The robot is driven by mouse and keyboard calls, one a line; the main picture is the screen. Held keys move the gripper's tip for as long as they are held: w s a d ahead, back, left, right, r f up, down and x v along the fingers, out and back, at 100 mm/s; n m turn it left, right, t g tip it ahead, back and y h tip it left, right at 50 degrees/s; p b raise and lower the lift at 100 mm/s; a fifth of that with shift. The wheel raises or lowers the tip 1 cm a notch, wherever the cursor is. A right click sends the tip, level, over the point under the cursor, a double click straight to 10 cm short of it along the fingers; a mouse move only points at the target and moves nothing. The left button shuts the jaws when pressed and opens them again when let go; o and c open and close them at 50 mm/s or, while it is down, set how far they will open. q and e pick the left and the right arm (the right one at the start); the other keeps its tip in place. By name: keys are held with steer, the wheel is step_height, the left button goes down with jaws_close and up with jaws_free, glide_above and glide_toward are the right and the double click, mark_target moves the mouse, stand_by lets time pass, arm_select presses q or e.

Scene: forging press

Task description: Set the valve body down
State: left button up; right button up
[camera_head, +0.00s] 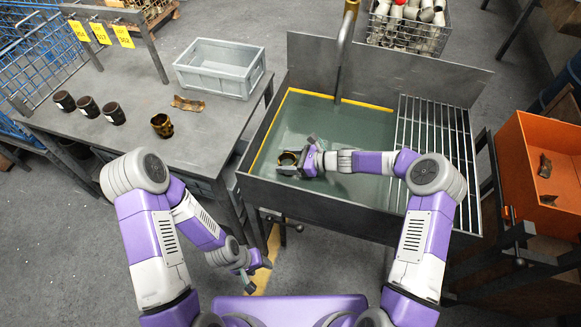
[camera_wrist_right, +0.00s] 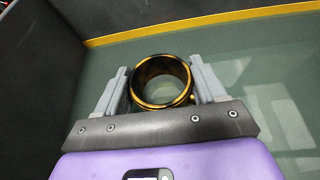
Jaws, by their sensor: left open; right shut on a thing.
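The valve body (camera_head: 287,159) is a short dark ring with a brassy rim, over the left part of the basin with greenish liquid. My right gripper (camera_head: 290,163) is shut on it. In the right wrist view the valve body (camera_wrist_right: 160,80) sits between the two grey fingers of the right gripper (camera_wrist_right: 160,88), its round opening facing the camera. I cannot tell how far its lower part is in the liquid. My left gripper (camera_head: 252,277) is open and empty, low in front of the table and the basin.
The basin (camera_head: 330,207) has a drain rack (camera_head: 432,140) on its right. The left table (camera_head: 150,80) carries several dark cups (camera_head: 88,106), a brass piece (camera_head: 162,125), a curved fragment (camera_head: 188,103) and a grey crate (camera_head: 219,68). An orange bin (camera_head: 520,165) stands right.

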step_height(320, 180, down, 4)
steer(key=shift+r+b, duration=0.15)
steer(key=shift+b, duration=0.35)
steer(key=shift+r, duration=0.1)
steer(key=o, duration=1.4)
steer(key=p+v, duration=0.2)
steer(key=v, duration=0.5)
steer(key=shift+s+d, duration=0.1)
steer(key=shift+d, duration=0.15)
